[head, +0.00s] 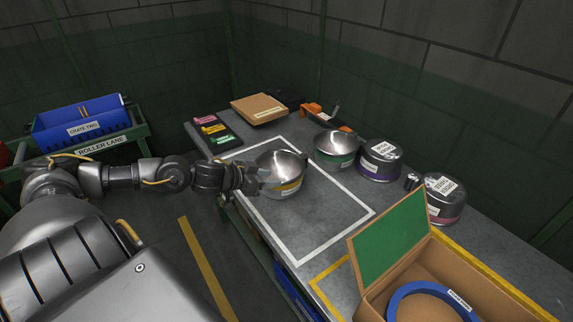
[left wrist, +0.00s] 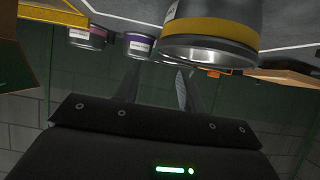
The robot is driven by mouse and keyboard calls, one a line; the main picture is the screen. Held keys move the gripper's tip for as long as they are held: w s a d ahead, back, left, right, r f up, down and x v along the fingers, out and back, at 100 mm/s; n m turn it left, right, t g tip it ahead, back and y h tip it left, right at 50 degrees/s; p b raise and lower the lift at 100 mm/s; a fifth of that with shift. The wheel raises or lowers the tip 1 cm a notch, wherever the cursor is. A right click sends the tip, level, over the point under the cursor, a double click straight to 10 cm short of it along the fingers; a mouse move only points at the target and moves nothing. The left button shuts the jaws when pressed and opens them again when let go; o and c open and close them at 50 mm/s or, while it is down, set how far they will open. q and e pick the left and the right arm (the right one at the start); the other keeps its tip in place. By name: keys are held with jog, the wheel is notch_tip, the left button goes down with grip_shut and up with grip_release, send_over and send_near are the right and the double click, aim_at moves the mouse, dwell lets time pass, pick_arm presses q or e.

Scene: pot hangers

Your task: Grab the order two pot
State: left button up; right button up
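A steel pot with a yellow band (head: 283,187) stands inside the white outline on the grey table; it also fills the top of the left wrist view (left wrist: 210,30). My left gripper (head: 258,180) is at this pot's left side in the head view. In the left wrist view its two fingers (left wrist: 156,88) are spread with a gap and nothing clearly between them; I cannot tell whether they touch the pot. Pots with a green band (head: 336,156), a purple band (head: 380,171) and a pink band (head: 442,212) stand to the right. Their labels are too small to read surely. My right gripper is not visible.
An open cardboard box (head: 480,262) with a green flap (head: 390,240) and a blue ring (head: 430,292) is at front right. A flat brown box (head: 258,108) and coloured labels (head: 213,128) lie at the back. The outlined area's front is clear. A blue crate (head: 80,124) stands left.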

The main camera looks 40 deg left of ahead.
aim_at(292, 179)
pick_arm(q)
jog(key=shift+x, duration=2.75)
jog(key=shift+w+f+p, duration=0.1)
jog(key=shift+f+p, duration=0.05)
jog(key=shift+p, duration=0.15)
jog(key=p+x, duration=0.1)
jog(key=x, duration=0.3)
jog(key=shift+w+f, duration=0.25)
jog(key=shift+w, duration=0.1)
jog(key=c, duration=0.9)
jog(key=shift+s, duration=0.1)
grip_shut()
jog(key=shift+d, duration=0.15)
